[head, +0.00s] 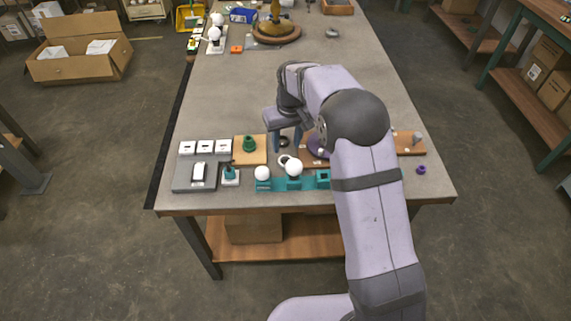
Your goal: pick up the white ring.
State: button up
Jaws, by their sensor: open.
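The white ring (281,160) lies near the front of the table, just behind a white ball (294,169), which seems to cover part of it in this view. My gripper (285,147) points down just behind the ring, its two fingers apart with nothing held between them. A small dark round thing (283,141) shows between the fingers. I cannot tell how high the fingertips are above the table.
A teal holder (271,185) with white balls stands along the front edge. To the left are a green part on a wooden board (243,158), white square tiles (204,147) and a grey tray (182,184). A purple part (316,148) is partly hidden by my arm. The table's middle is clear.

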aim_at(285, 163)
jog(key=shift+w+f+p, duration=0.15)
jog(key=shift+f+p, duration=0.25)
jog(key=shift+f, duration=0.6)
jog(key=shift+f+p, duration=0.45)
jog(key=shift+f, duration=0.1)
jog(key=shift+a+f+p, duration=0.1)
jog(key=shift+f+p, duration=0.7)
jog(key=shift+f, duration=1.25)
jog(key=shift+c, duration=0.6)
jog(key=c, duration=0.5)
